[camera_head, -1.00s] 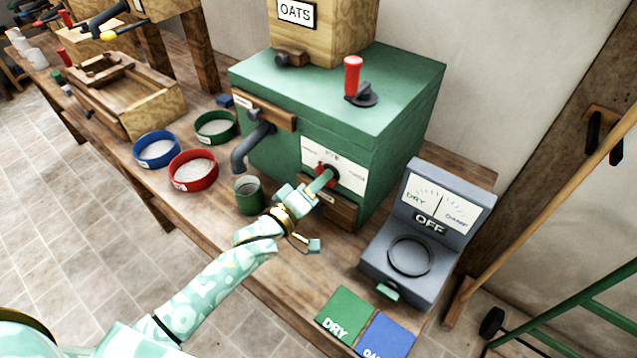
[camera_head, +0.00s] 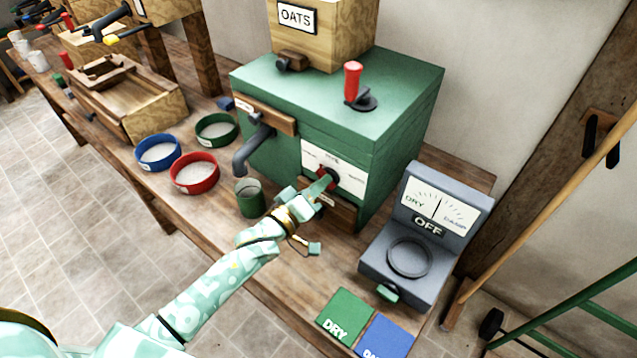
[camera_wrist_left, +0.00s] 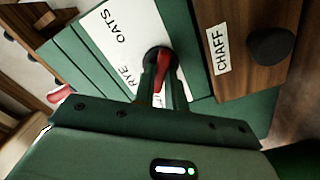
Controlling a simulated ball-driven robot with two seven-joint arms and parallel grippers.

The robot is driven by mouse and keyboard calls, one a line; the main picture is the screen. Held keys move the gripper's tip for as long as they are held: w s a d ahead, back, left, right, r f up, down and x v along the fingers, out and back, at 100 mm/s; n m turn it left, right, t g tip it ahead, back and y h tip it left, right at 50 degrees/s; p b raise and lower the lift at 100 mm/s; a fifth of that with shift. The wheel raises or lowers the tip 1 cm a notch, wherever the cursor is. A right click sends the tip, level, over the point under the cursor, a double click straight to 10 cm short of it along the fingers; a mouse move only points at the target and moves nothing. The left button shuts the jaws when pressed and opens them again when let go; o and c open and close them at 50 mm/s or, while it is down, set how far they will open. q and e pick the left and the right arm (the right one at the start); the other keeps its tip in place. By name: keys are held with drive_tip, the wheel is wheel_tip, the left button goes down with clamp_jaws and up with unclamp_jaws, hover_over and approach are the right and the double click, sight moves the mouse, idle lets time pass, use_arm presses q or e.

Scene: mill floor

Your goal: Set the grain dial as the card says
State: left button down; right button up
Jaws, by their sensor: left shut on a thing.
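The green mill (camera_head: 300,105) stands on the bench, with a white dial plate (camera_head: 350,179) on its front. The red dial knob (camera_head: 322,170) is partly covered by my left gripper (camera_head: 324,183). In the left wrist view the gripper (camera_wrist_left: 163,85) is shut on the red knob (camera_wrist_left: 163,64), its fingers on either side. The dial plate (camera_wrist_left: 108,38) there shows the words OATS and RYE; the rest of it is hidden. I cannot tell exactly which word the knob points to. I cannot make out a card with a setting. My right gripper is not in view.
An OATS hopper (camera_head: 322,30) and a red-handled lever (camera_head: 352,80) top the mill. A green cup (camera_head: 250,197) stands under its spout. A grey meter marked OFF (camera_head: 420,240) stands right. A CHAFF drawer (camera_wrist_left: 248,50) lies beside the dial.

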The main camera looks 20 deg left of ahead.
use_arm(q)
drive_tip(key=m, duration=0.1)
drive_tip(key=m+p, duration=0.1)
drive_tip(key=shift+r+m, duration=0.2)
drive_tip(key=shift+m, duration=0.1)
drive_tip(key=m+p, duration=0.1)
drive_tip(key=m, duration=0.1)
drive_tip(key=shift+m+p, duration=0.3)
drive_tip(key=m+p, duration=0.1)
drive_tip(key=m, duration=0.4)
drive_tip(key=shift+d+m, duration=0.1)
drive_tip(key=shift+m, duration=0.2)
drive_tip(key=m, duration=0.5)
drive_tip(key=shift+s+d+f, duration=0.1)
drive_tip(key=shift+f, duration=0.05)
drive_tip(key=m, duration=0.6)
drive_tip(key=shift+d+f, duration=0.1)
drive_tip(key=shift+m+b, duration=0.3)
drive_tip(key=shift+m, duration=0.1)
drive_tip(key=c, duration=1.4)
unclamp_jaws()
drive_tip(key=shift+c, duration=0.2)
drive_tip(key=shift+s, duration=0.1)
